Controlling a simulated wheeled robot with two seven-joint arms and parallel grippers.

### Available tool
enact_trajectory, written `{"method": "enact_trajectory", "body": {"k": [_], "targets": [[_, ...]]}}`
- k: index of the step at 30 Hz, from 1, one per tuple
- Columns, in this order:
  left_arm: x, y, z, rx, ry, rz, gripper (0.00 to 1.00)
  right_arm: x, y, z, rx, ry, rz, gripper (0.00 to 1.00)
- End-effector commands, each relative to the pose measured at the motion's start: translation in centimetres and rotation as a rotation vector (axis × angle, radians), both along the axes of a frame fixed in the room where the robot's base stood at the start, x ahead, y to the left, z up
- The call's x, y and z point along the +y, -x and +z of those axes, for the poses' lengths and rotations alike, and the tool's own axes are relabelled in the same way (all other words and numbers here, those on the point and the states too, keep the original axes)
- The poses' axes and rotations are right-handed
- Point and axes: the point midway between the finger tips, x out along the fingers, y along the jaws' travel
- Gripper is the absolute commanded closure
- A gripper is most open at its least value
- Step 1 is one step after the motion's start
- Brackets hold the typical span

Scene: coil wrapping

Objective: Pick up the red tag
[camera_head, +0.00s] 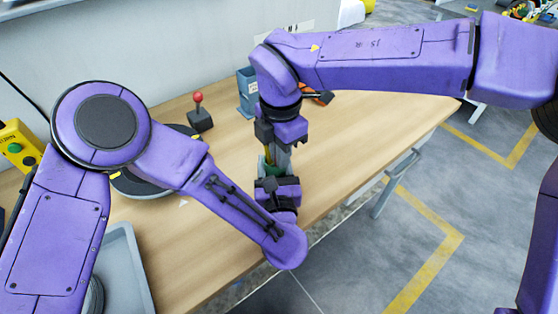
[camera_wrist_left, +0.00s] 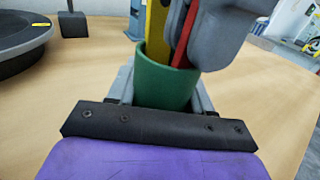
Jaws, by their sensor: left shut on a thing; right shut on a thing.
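A green cup (camera_wrist_left: 165,85) stands between the fingers of my left gripper (camera_head: 271,176), which is shut on it. The cup is mostly hidden in the head view. A red tag (camera_wrist_left: 184,38) and a yellow tag (camera_wrist_left: 156,35) stick up out of the cup. My right gripper (camera_head: 277,158) reaches down from above and is shut on the red tag, its grey fingers (camera_wrist_left: 224,40) on either side of it. The red tag's lower end is inside the cup, hidden by the rim.
A black round turntable (camera_head: 140,187) and a grey tray (camera_head: 128,262) lie to the left. A red-knobbed joystick (camera_head: 199,118), a blue-grey holder (camera_head: 246,92) and an orange tool (camera_head: 318,95) stand behind. The wooden table (camera_head: 370,125) is clear to the right, up to its edge.

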Motion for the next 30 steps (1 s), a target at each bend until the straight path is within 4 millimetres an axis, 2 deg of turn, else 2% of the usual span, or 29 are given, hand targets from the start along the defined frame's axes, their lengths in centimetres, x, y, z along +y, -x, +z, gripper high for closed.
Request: {"method": "enact_trajectory", "body": {"k": [5, 12, 18, 24, 30], "targets": [[0.0, 0.0, 0.0, 0.0, 0.0, 0.001, 0.8, 0.1, -0.1, 2.6, -0.005, -0.002, -0.001, 1.0], [0.0, 0.0, 0.0, 0.0, 0.0, 0.001, 0.8, 0.1, -0.1, 10.4, -0.005, -0.001, -0.002, 1.0], [0.0, 0.0, 0.0, 0.0, 0.0, 0.001, 0.8, 0.1, 0.0, 15.7, -0.002, -0.002, -0.002, 1.0], [0.0, 0.0, 0.0, 0.0, 0.0, 0.001, 0.8, 0.0, 0.0, 17.9, -0.001, -0.001, -0.001, 1.0], [0.0, 0.0, 0.0, 0.0, 0.0, 0.001, 0.8, 0.0, 0.0, 18.0, 0.0, 0.0, 0.0, 1.0]]}}
